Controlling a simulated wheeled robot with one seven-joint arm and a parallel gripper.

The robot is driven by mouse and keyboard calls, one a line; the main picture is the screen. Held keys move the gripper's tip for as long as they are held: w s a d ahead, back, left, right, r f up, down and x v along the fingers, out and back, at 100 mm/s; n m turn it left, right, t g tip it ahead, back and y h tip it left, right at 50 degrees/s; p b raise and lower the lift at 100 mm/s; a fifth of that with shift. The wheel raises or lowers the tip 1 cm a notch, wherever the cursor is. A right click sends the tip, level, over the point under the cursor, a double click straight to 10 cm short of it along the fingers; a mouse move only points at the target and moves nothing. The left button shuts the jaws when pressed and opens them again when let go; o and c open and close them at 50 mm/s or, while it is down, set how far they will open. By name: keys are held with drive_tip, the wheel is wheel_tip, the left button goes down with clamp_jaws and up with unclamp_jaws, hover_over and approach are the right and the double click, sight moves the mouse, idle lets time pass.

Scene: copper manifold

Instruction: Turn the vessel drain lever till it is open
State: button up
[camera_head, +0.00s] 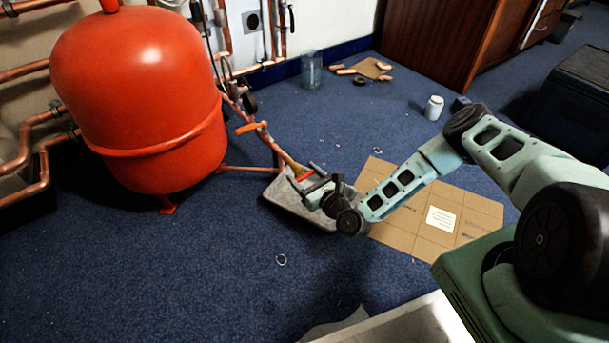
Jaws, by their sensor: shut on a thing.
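The red expansion vessel (140,95) stands at the left on short red legs. Copper pipework runs down from behind it to a brass-coloured fitting (292,164) low over a grey tray (278,193). A small red lever (305,176) shows at this fitting, and I take it to be the vessel drain lever. My gripper (312,182) reaches in from the right and is shut on this lever. The gripper's fingers and wrist hide part of the lever and valve, so its exact angle is hard to tell.
An orange lever (252,127) sits on the pipe higher up. Flattened cardboard (465,205) lies under my arm. A white jar (434,108), a clear cylinder (311,70) and copper offcuts (372,68) stand or lie farther back. The blue carpet (180,270) in front is mostly clear.

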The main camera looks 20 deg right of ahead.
drive_tip(key=n+p, duration=0.3)
drive_tip(key=n, duration=0.3)
drive_tip(key=shift+s+a+r+n, duration=0.1)
drive_tip(key=shift+n, duration=0.2)
drive_tip(key=n+p, duration=0.1)
drive_tip(key=n, duration=0.2)
drive_tip(key=shift+p, duration=0.35)
drive_tip(key=shift+f+n+p, duration=0.2)
drive_tip(key=shift+n+p, duration=0.5)
drive_tip(key=shift+n, duration=1.1)
drive_tip(key=o, duration=1)
